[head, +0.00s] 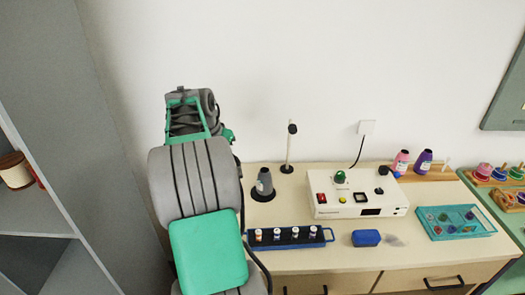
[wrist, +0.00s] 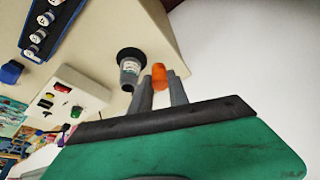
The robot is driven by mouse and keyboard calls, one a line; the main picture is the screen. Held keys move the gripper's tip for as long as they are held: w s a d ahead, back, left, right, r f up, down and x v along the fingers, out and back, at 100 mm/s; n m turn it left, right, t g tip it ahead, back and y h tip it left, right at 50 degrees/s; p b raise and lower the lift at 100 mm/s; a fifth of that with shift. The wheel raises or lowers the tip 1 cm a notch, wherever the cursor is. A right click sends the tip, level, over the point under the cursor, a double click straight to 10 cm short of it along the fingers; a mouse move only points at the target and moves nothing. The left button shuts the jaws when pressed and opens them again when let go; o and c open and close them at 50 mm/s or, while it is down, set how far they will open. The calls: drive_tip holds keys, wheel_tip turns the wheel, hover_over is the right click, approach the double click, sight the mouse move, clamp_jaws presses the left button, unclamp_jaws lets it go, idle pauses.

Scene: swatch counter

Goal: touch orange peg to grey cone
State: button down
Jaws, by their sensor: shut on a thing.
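The grey cone (head: 264,180) stands upright on a black round base at the back left of the counter in the head view. It also shows in the wrist view (wrist: 130,68), with a pale label. The orange peg (wrist: 159,73) is between the fingers of my gripper (wrist: 160,87) in the wrist view, and the gripper is shut on it. The peg appears close beside the cone in that picture, with one finger between them. I cannot tell the true gap in depth. My gripper and the peg are hidden behind my arm in the head view.
A thin post with a black top (head: 292,145) stands right of the cone. A white control box (head: 358,203) is further right. A blue rack (head: 290,245) with several small spools lies in front, beside a blue block (head: 366,238). A teal tray (head: 457,235) is at the right.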

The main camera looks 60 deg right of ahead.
drive_tip(key=shift+s+d+f+m+g+b, duration=0.25)
drive_tip(key=shift+s+d+f+m+b, duration=0.4)
drive_tip(key=shift+s+d, duration=0.95)
drive_tip(key=shift+s+d+f+m+g+b, duration=0.35)
drive_tip(key=shift+s+d+f+m, duration=0.65)
drive_tip(key=shift+s, duration=0.8)
drive_tip(key=shift+s+d+f+m+g+b, duration=0.2)
drive_tip(key=shift+s+d+f+m+b, duration=0.55)
drive_tip(key=shift+s+d, duration=0.95)
drive_tip(key=shift+f, duration=0.75)
drive_tip(key=shift+r+p, duration=1.95)
drive_tip(key=shift+r, duration=0.65)
